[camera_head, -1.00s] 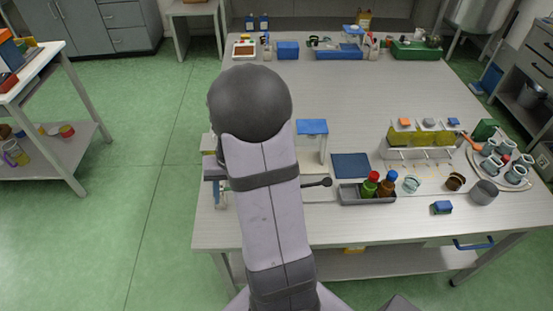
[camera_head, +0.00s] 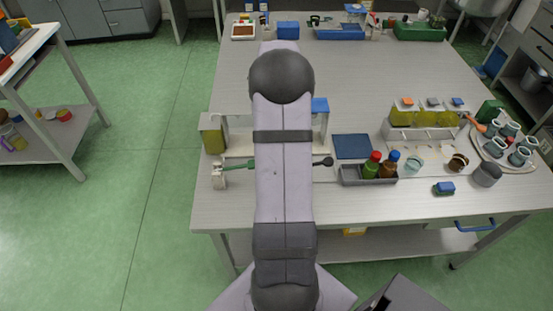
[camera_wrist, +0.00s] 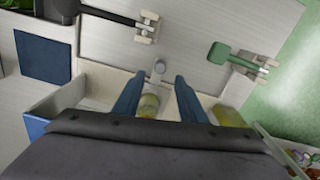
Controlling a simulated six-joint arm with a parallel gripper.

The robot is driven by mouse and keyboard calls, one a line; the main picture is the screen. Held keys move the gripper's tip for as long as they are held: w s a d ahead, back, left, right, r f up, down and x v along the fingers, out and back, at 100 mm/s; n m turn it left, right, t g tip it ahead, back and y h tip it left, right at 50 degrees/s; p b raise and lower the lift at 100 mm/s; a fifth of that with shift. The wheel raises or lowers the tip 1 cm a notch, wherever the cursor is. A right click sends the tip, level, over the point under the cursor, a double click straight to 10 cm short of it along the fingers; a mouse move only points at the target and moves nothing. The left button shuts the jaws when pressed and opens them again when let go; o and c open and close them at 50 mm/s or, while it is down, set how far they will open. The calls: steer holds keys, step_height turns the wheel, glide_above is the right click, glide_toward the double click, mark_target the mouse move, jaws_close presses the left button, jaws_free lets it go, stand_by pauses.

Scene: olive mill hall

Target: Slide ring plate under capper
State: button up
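My gripper (camera_wrist: 159,77) is open in the wrist view, its two blue fingers apart with nothing clasped between them. A small pale round knob (camera_wrist: 158,66) shows between the fingertips; a yellow cylinder (camera_wrist: 148,105) shows between the fingers. A pale frame lies around them, with an olive panel (camera_head: 212,137) at its left end and a blue top (camera_head: 320,105) at its right. A green paddle-shaped part (camera_wrist: 219,52) and a black-handled part (camera_wrist: 108,15) lie on either side. I cannot tell which part is the ring plate or the capper. My arm hides the frame's middle in the head view.
A blue mat (camera_head: 352,146) and a grey tray (camera_head: 352,180) with red-capped and blue-capped bottles are right of my arm. Farther right are a rack of yellow jars (camera_head: 425,118) and a round tray of cups (camera_head: 482,142). The table's middle is clear.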

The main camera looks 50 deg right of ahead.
steer(key=shift+f+p, duration=0.95)
steer(key=shift+f, duration=2.65)
steer(key=shift+c, duration=0.7)
